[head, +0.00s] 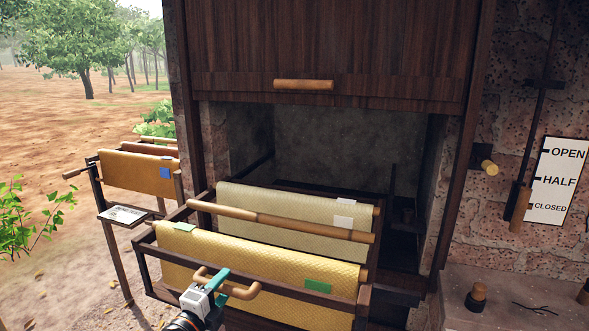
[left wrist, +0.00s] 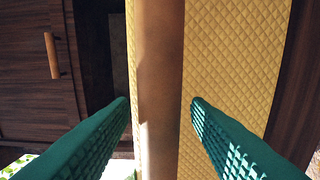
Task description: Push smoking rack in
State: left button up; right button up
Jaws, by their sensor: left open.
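The smoking rack (head: 155,277) is a dark wooden frame with yellow quilted latex sheets hung over it. Its back part is inside the smokehouse opening (head: 310,150) and its front part sticks out. A light wooden handle (head: 240,292) is on the rack's front. My left gripper (head: 214,284), with green fingers, is at the left part of this handle. In the left wrist view the open fingers (left wrist: 158,102) lie on either side of a wooden bar (left wrist: 160,60), with yellow sheet behind it. Contact cannot be told. My right gripper is out of view.
A dark door (head: 330,45) with a wooden handle is raised above the opening. A lever beside an OPEN/HALF/CLOSED sign (head: 560,180) is on the right wall. Another rack with a yellow sheet (head: 140,172) stands at left. A stone ledge (head: 520,290) is at right.

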aim_at(242, 264)
pick_arm(q)
jog(key=shift+c, duration=0.2)
grip_shut()
jog(key=shift+b+x, duration=0.35)
jog(key=shift+x, duration=2.2)
jog(key=shift+b+x, duration=0.35)
jog(key=shift+x, duration=1.25)
jog(key=shift+b+x, duration=0.5)
jog(key=shift+x, duration=1)
jog(key=b+x, duration=0.2)
jog(key=x, duration=0.3)
jog(key=shift+w+d, duration=0.1)
jog(key=shift+w, duration=0.25)
